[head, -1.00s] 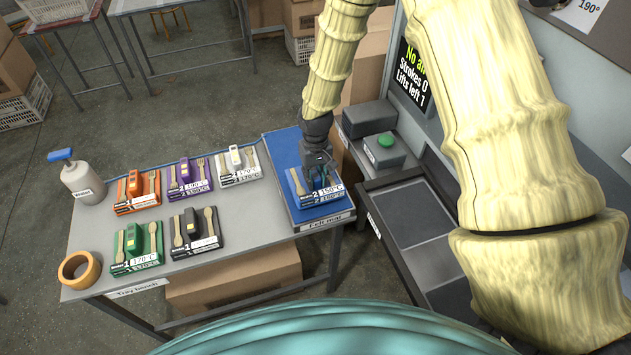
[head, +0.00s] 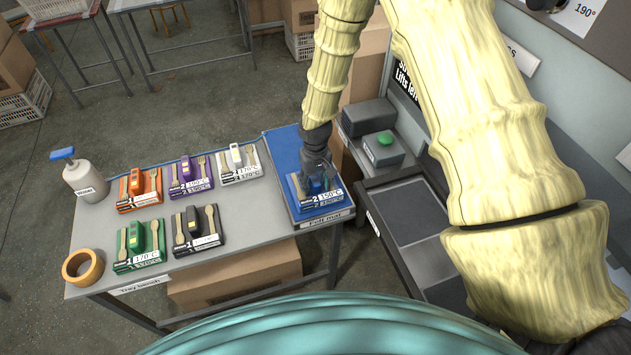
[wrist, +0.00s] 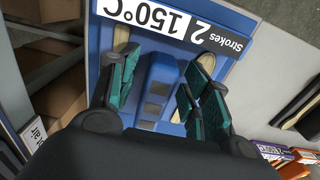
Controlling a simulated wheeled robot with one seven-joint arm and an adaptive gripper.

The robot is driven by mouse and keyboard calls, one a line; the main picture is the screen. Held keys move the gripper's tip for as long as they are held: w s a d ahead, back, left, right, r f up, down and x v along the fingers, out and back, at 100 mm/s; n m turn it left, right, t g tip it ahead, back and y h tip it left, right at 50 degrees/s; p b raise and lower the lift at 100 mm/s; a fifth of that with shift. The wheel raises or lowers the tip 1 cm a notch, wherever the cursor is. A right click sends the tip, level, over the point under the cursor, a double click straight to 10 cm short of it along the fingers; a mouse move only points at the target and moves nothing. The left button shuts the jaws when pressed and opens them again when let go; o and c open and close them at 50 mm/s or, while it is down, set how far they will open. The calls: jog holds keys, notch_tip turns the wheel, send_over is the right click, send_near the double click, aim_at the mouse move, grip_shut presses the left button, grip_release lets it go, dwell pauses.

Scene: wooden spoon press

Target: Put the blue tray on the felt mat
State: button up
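The blue tray (head: 322,203) carries a label reading "2 150°C" and stands on the blue felt mat (head: 281,147), near its front edge. In the wrist view the tray (wrist: 98,40) shows its raised blue block (wrist: 158,90) with wooden spoons on both sides. My gripper (head: 317,186) is over the tray, pointing down. Its teal fingers straddle the block in the wrist view (wrist: 155,98), with a gap visible on the left side, so it looks open. The tray's underside is hidden.
Orange (head: 140,190), purple (head: 190,178), white (head: 240,165), green (head: 140,247) and black (head: 197,231) trays stand on the grey bench left of the mat. The press with a green button (head: 385,138) is right.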

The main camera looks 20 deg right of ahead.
aim_at(315, 180)
notch_tip(315, 180, up, 12)
jog(key=b, duration=0.4)
jog(key=shift+r, duration=0.15)
dwell(0.6)
dwell(0.4)
